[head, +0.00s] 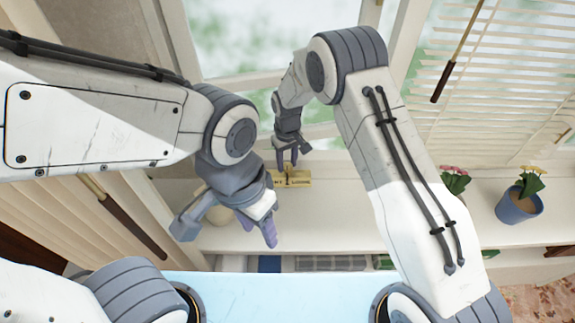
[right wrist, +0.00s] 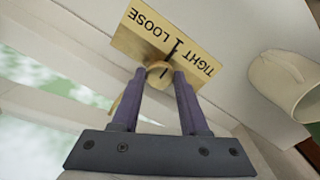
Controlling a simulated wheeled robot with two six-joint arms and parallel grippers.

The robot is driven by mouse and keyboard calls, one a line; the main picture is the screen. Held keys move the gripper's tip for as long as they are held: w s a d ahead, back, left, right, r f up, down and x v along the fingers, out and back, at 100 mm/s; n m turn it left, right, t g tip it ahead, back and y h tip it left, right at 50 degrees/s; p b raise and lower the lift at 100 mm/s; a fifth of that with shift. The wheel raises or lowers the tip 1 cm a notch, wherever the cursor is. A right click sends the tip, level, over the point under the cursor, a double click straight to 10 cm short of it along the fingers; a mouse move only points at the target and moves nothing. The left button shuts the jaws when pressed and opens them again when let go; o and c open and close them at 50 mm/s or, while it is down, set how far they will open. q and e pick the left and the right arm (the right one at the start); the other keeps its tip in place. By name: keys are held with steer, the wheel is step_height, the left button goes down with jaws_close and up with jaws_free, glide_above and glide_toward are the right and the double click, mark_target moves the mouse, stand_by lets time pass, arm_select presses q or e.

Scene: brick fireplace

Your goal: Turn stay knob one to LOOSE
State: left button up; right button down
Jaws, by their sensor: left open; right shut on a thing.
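A brass label plate (right wrist: 135,38) reads LOOSE and TIGHT, upside down in the right wrist view, with a dark mark like a 1 between the words. In the head view the plate (head: 297,180) lies on the sill below the window. A small round brass-coloured knob (right wrist: 158,69) sits at the plate's edge. My right gripper (right wrist: 160,74) is shut on this knob, one finger on each side; its setting cannot be told. In the head view my right gripper (head: 291,158) is just above the plate. My left gripper (head: 228,235) is open and empty, lower left of the plate.
A cream pot (right wrist: 290,85) stands near the plate, partly behind my left gripper in the head view. A blue flower pot (head: 518,207) stands on the sill at right. Blinds (head: 490,90) with hanging wands flank the window. Books (head: 330,263) lie below the sill.

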mark_target(287, 166)
steer(key=n+b, duration=0.2)
steer(key=n, duration=0.4)
steer(key=n+b, duration=0.1)
steer(key=n, duration=0.4)
steer(key=shift+n, duration=0.4)
stand_by(0.3)
steer(key=shift+c, duration=2.1)
jaws_free()
steer(key=shift+r, duration=0.1)
step_height(287, 166, up, 10)
steer(key=b, duration=0.2)
steer(key=shift+r, duration=0.15)
